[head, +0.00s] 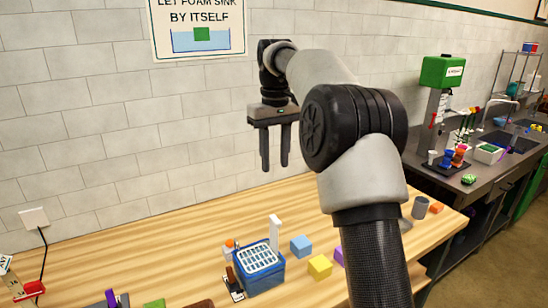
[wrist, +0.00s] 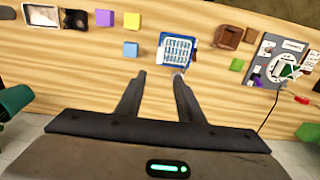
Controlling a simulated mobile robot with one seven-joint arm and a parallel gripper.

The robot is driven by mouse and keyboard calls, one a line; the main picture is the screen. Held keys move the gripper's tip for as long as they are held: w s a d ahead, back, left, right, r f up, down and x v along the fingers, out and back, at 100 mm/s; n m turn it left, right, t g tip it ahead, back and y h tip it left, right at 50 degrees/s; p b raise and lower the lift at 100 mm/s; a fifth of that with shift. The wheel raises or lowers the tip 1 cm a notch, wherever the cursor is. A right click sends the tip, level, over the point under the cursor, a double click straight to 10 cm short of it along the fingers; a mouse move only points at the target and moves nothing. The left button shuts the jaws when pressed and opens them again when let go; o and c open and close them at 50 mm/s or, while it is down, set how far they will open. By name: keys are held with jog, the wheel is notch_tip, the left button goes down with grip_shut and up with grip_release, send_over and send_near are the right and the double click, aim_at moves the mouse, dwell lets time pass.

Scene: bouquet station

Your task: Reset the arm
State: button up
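My gripper (head: 275,166) hangs high above the wooden table (head: 180,240), in front of the tiled wall, with its fingers pointing down. In the wrist view my gripper (wrist: 159,77) shows two fingers spread apart with nothing between them. The gripper is open and empty. My arm comes up from the lower right in the head view and bends over at the top.
Below stand a blue bin with a white grid top (head: 262,270), a blue cube (head: 301,246) and a yellow cube (head: 320,266). A dark counter (head: 480,180) with a green dispenser (head: 442,72) is at right. The air around the gripper is clear.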

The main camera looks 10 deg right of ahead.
jog(key=s+r+m+t, duration=0.1)
jog(key=s+r+t, duration=0.35)
jog(key=s, duration=1.25)
jog(key=s+f+m+t, duration=0.1)
jog(key=s+f, duration=0.6)
jog(key=s, duration=1)
jog(key=shift+m, duration=0.8)
jog(key=shift+s, duration=0.1)
